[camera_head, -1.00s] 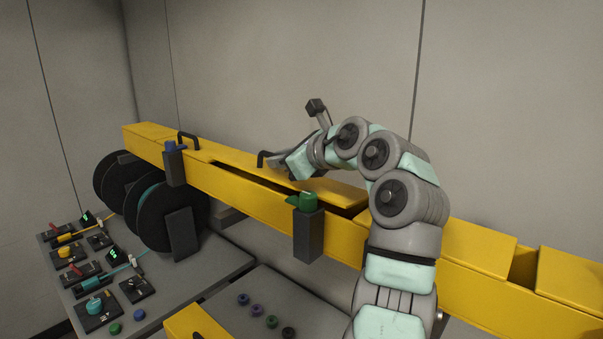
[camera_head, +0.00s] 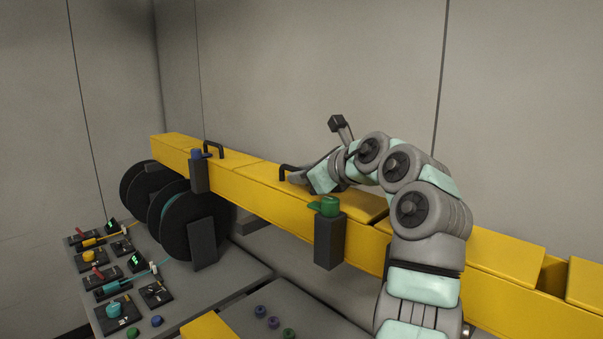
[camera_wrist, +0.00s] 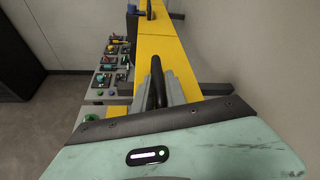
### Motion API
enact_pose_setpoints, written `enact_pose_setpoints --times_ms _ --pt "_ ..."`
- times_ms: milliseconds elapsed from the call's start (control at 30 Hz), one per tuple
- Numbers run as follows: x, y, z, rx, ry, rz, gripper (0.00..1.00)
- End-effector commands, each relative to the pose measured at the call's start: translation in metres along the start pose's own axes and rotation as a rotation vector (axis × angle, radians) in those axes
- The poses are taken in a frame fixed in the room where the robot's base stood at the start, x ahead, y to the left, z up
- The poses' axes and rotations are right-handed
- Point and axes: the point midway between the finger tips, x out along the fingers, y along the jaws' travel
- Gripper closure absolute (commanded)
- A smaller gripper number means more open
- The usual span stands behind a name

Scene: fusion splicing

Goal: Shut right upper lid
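The right upper lid (camera_head: 365,204) is a yellow panel on top of the long yellow beam, and it looks level with the beam. Its black handle (camera_head: 288,170) stands up at its left part. My gripper (camera_head: 300,180) is at this handle. In the wrist view, the black handle (camera_wrist: 157,82) lies between my two grey fingers, which look closed against it. A green latch (camera_head: 325,206) sits on a dark post (camera_head: 330,243) at the beam's front side, beside the lid.
A blue latch (camera_head: 198,154) and another black handle (camera_head: 213,150) are farther left on the beam. Black reels (camera_head: 185,225) stand below it. Small control boards (camera_head: 115,310) lie on the grey table at left. The wall is close behind the beam.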

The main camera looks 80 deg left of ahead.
Motion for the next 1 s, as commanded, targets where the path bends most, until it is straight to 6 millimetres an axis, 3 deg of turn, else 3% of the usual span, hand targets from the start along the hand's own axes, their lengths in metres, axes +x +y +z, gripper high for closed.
enact_pose_setpoints --times_ms 367,467,800,1000 --pt "-0.004 0.0 0.002 -0.003 -0.003 0.0 0.78" --pt "-0.016 -0.001 0.002 -0.004 -0.003 -0.001 0.78" --pt "-0.083 -0.001 0.001 -0.003 -0.001 -0.003 0.78" --pt "-0.105 -0.001 0.001 -0.002 -0.002 -0.001 0.78"
